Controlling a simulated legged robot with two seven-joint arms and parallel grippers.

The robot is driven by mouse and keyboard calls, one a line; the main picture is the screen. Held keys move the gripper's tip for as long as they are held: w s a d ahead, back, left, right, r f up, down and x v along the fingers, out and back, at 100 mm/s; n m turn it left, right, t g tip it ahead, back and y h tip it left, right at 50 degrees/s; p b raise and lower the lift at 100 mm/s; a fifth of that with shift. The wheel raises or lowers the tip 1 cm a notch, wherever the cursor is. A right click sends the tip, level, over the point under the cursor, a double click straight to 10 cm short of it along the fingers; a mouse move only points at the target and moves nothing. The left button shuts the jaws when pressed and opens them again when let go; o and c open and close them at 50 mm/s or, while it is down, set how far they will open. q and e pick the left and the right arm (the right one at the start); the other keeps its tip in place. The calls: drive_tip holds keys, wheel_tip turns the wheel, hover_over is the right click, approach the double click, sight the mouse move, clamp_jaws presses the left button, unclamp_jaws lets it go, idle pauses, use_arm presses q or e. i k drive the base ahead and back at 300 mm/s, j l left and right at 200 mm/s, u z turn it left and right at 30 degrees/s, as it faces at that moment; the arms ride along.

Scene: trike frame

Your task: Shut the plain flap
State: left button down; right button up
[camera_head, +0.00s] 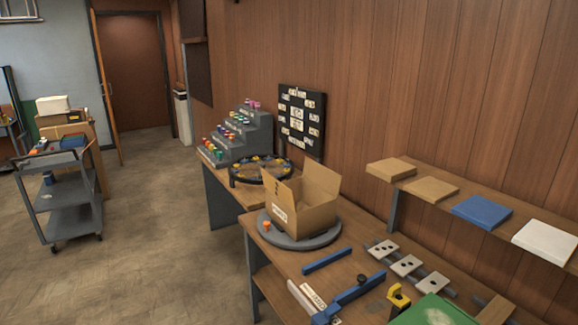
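An open cardboard box (312,218) sits on a round grey turntable (325,241) on the workbench. A flap with no visible marking (321,179) stands up along the box's back right side. Another flap (276,196), with a small dark mark, stands up at the left side. A white label (280,213) is on the box's near left face. The other flaps cannot be made out clearly. Neither of my grippers is in view.
A small orange block (267,226) is on the turntable's left. In front lie a blue bar (327,260), a blue-and-white fixture (315,302) and a green item (436,312). A shelf with flat boxes (482,211) is at the right.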

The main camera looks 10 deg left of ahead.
sight(328, 181)
drive_tip(key=u, duration=0.15)
drive_tip(key=i+j, duration=1.45)
drive_tip(key=i, duration=0.25)
